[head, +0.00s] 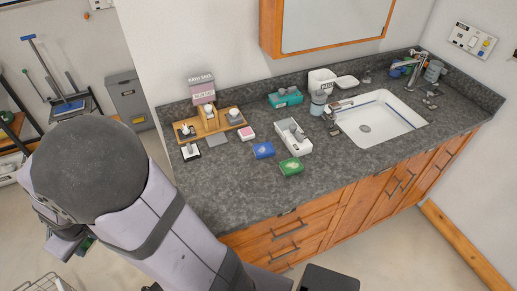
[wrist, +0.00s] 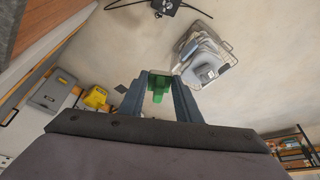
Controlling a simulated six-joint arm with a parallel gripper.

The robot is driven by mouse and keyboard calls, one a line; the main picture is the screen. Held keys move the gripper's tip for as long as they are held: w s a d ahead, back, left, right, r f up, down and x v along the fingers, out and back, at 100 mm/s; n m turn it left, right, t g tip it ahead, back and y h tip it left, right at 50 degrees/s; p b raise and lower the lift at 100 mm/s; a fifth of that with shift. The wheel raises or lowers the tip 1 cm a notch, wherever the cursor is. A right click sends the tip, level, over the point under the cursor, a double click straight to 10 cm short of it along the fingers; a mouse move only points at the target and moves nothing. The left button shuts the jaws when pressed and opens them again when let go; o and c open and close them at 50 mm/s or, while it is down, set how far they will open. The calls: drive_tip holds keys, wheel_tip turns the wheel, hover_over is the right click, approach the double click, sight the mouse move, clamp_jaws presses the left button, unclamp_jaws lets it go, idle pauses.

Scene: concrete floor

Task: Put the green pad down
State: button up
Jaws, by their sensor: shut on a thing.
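My gripper (wrist: 159,78) is shut on the green pad (wrist: 157,88), which shows between the two fingers in the wrist view. In the head view my gripper (head: 66,245) is at the lower left, away from the counter and over the floor. A bit of the green pad (head: 86,243) shows beside it, mostly hidden by my arm. In the wrist view bare floor lies beyond the pad, and nothing is seen touching the pad except the fingers.
The counter's front left is clear. A yellow item (wrist: 96,97) and a clear bin (wrist: 204,59) stand on the floor.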

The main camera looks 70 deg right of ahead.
drive_tip(key=w+d+m+h+b, duration=0.1)
drive_tip(key=w+d+m+b, duration=0.2)
drive_tip(key=d, duration=1.1)
drive_tip(key=w+d+m+h, duration=0.2)
drive_tip(key=w+d+m, duration=0.2)
drive_tip(key=d, duration=0.9)
drive_tip(key=s+d+m+g+b, duration=0.1)
drive_tip(key=s+d+m, duration=0.1)
drive_tip(key=s+d, duration=0.5)
drive_tip(key=s+d+m+g+h+b, duration=0.1)
drive_tip(key=s+d+m, duration=0.1)
drive_tip(key=d, duration=1)
drive_tip(key=s+d+m+g+b, duration=0.1)
drive_tip(key=s+d+m, duration=0.3)
drive_tip(key=d, duration=0.5)
drive_tip(key=shift+n, duration=0.7)
drive_tip(key=shift+s+f+p, duration=0.15)
drive_tip(key=shift+f+p, duration=0.5)
drive_tip(key=shift+f, duration=0.95)
drive_tip(key=shift+s+f+p, duration=0.2)
drive_tip(key=shift+f+p, duration=0.4)
drive_tip(key=shift+f, duration=1)
drive_tip(key=shift+s+f+p, duration=0.15)
drive_tip(key=shift+f+p, duration=0.5)
drive_tip(key=shift+f, duration=1.25)
drive_tip(key=shift+f, duration=0.1)
